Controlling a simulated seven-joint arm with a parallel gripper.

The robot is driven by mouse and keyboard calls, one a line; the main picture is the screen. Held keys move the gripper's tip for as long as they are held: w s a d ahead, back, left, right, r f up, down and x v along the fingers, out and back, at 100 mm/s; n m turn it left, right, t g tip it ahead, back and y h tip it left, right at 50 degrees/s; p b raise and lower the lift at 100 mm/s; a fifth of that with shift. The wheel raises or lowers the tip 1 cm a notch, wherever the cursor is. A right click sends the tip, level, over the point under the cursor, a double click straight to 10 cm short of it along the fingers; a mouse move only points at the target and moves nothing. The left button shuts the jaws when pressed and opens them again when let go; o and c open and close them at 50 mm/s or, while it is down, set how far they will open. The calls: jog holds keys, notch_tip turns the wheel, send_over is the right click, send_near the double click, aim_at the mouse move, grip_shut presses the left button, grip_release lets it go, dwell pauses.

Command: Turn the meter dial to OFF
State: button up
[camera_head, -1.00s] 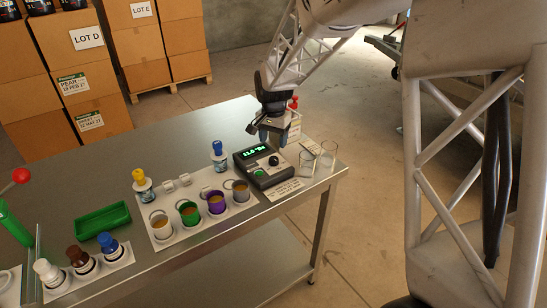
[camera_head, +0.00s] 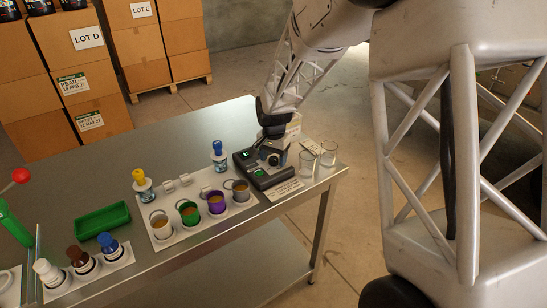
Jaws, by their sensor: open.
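The meter (camera_head: 262,181) is a dark box with a green lit display, standing near the right end of the steel table. Its dial (camera_head: 274,160) is a dark knob, and it is largely covered by my gripper (camera_head: 272,157). My gripper points down over the right part of the meter, with its jaws open around or just above the dial. I cannot tell whether the fingers touch the dial.
Two clear glasses (camera_head: 328,154) stand close to the right of the meter. A row of cups (camera_head: 216,203) is to its left, with a blue-topped bottle (camera_head: 219,156) behind. A green tray (camera_head: 101,222) lies farther left. The table's back middle is clear.

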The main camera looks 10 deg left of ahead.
jog(key=c, duration=0.9)
jog(key=shift+n, duration=0.3)
jog(key=n, duration=1.1)
jog(key=shift+r, duration=0.1)
jog(key=shift+n, duration=0.3)
jog(key=o, duration=0.9)
